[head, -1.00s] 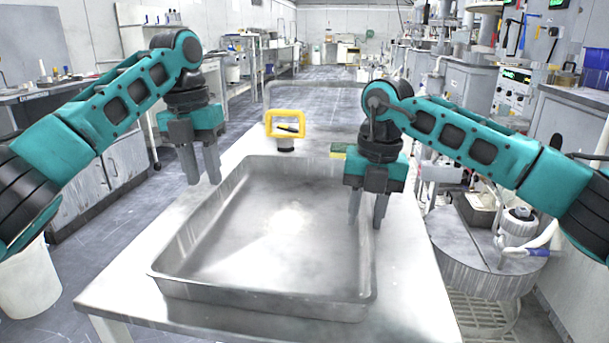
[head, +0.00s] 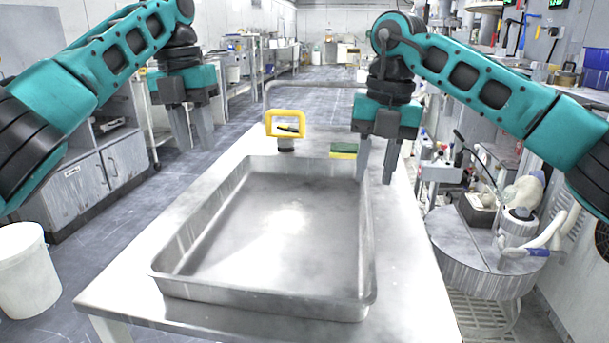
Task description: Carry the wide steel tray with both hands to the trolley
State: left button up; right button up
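The wide steel tray (head: 262,306) lies flat and empty on a pale table. My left gripper (head: 195,147) is raised to the left of the tray's far left corner, apart from it. Its two fingers point down with a gap between them and nothing in it. My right gripper (head: 375,181) is raised near the tray's far right corner. Its fingers are also apart and empty, and no grip on the tray wall shows. I cannot clearly identify the trolley; a grey tubular rail (head: 315,84) shows beyond the table.
On the table (head: 412,285) behind the tray are a yellow-framed item (head: 286,124) and a green and yellow sponge (head: 344,150). A white bucket (head: 28,272) stands at the left. A round grey-topped stand (head: 470,245) is at the right. Open floor lies left of the table.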

jog(key=shift+d+r, duration=0.1)
jog(key=shift+r, duration=1.65)
